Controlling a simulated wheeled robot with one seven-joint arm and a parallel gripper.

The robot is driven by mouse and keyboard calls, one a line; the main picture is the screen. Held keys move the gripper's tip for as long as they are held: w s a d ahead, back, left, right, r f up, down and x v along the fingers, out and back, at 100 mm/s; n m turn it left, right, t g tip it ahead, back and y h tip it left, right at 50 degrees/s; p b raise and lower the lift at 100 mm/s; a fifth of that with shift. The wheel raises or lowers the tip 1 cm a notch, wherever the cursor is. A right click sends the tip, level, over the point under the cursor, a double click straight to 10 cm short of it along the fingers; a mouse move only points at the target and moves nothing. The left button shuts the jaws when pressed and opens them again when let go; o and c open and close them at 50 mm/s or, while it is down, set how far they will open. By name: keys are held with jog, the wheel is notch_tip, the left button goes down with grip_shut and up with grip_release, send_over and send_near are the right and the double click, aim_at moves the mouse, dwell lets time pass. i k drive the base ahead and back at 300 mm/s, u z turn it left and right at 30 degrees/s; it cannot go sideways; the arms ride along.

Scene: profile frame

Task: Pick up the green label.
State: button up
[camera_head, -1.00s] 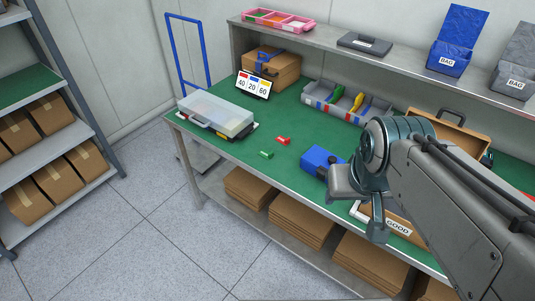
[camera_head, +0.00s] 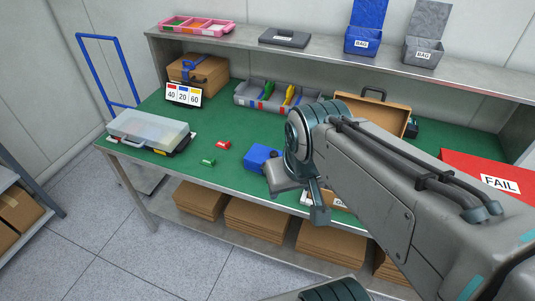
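A small green piece (camera_head: 208,161), which looks like the green label, lies on the green table top near its front edge. A similar red piece (camera_head: 223,145) lies just behind it and to its right. My gripper (camera_head: 302,197) hangs at the end of my arm near the table's front edge, to the right of the green piece and apart from it. I see nothing held in it. Its fingers are seen at an angle and partly hidden by the wrist, so their opening is unclear.
A blue box (camera_head: 258,157) stands between the green piece and my gripper. A clear-lidded case (camera_head: 147,130) is to the left. Grey bins (camera_head: 243,97) with green and yellow items stand behind. A red FAIL box (camera_head: 465,168) is at right. A shelf (camera_head: 330,65) overhangs the back.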

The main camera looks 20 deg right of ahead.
aim_at(206, 162)
jog(key=u, duration=1.75)
jog(key=i, duration=1.85)
jog(key=z, duration=3.5)
